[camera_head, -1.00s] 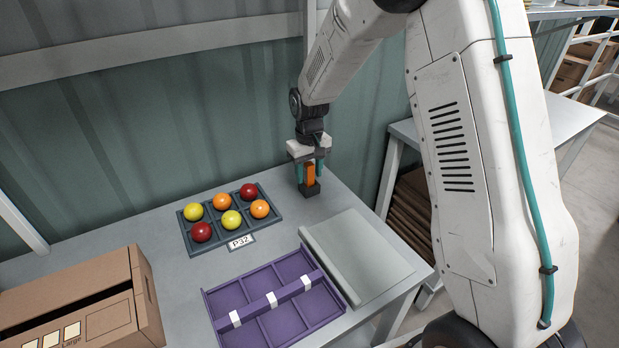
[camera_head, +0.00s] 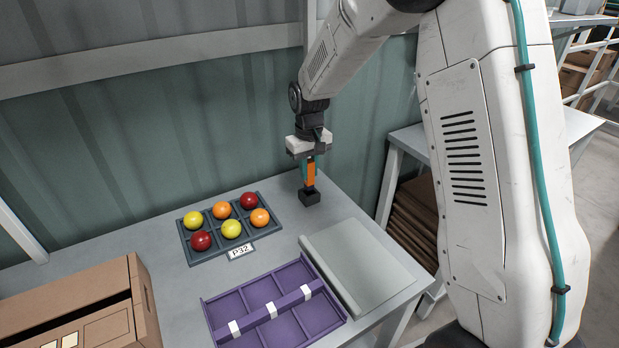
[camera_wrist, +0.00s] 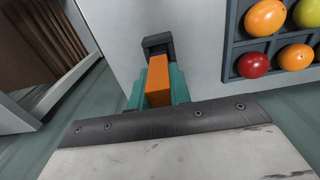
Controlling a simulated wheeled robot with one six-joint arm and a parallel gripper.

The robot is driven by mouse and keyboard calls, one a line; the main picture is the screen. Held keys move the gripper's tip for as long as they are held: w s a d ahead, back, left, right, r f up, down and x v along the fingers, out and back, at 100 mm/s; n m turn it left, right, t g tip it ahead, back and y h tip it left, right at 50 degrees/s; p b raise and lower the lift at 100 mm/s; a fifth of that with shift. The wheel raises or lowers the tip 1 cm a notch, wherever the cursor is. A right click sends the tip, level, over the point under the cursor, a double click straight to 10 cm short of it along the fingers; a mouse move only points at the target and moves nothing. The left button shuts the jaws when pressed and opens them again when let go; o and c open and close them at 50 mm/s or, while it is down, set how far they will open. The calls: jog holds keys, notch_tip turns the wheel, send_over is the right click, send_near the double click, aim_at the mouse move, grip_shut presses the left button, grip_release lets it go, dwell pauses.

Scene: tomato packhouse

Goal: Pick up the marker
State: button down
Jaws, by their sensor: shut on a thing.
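The orange marker (camera_head: 310,175) stands upright at the far right corner of the table. My gripper (camera_head: 309,168), with teal fingers, is shut on the marker from above. The marker's lower end meets a small dark block-like holder (camera_head: 309,197) on the table; I cannot tell whether the tip is still inside it. In the wrist view the marker (camera_wrist: 158,80) lies between the teal fingers, with the dark holder (camera_wrist: 158,43) beyond its far end. The marker's top is hidden by my gripper.
A dark tray (camera_head: 190,258) of several red, orange and yellow tomatoes, labelled P32, is left of the holder. A purple divided tray (camera_head: 245,310), a grey flat panel (camera_head: 360,262) and a cardboard box (camera_head: 145,300) are nearer. The corrugated wall is close behind.

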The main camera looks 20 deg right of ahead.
jog(key=s+a+r, duration=0.1)
jog(key=s+a, duration=0.1)
jog(key=s, duration=0.5)
jog(key=s+a, duration=0.3)
jog(key=s, duration=0.5)
jog(key=shift+s+r, duration=0.1)
jog(key=shift+r, duration=2.55)
